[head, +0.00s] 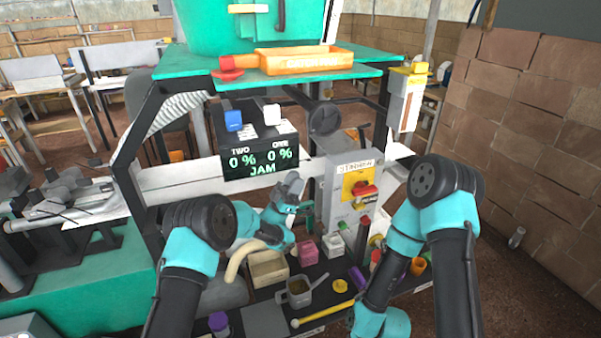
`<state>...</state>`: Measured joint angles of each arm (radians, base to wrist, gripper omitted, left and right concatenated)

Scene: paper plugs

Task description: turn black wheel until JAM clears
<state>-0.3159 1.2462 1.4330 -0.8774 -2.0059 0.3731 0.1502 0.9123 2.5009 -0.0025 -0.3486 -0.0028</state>
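The black wheel (324,119) is a dark round disc on the machine, right of the display and under the green shelf. The black display (261,158) reads TWO 0 %, ONE 0 % and JAM in light green. My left gripper (303,209) is in front of the machine, below the display and left of the grey switch box. It is below the wheel and apart from it. Its fingers are small and partly hidden, so I cannot tell whether they are open. My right arm bends down at the lower right, and its gripper does not show.
A grey switch box (352,190) with a red knob stands below right of the wheel. An orange tray (304,60) sits on the green shelf (180,62). Bins, a grey jug (299,291) and a yellow stick (325,313) lie on the dark bench. A brick wall (530,120) closes the right side.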

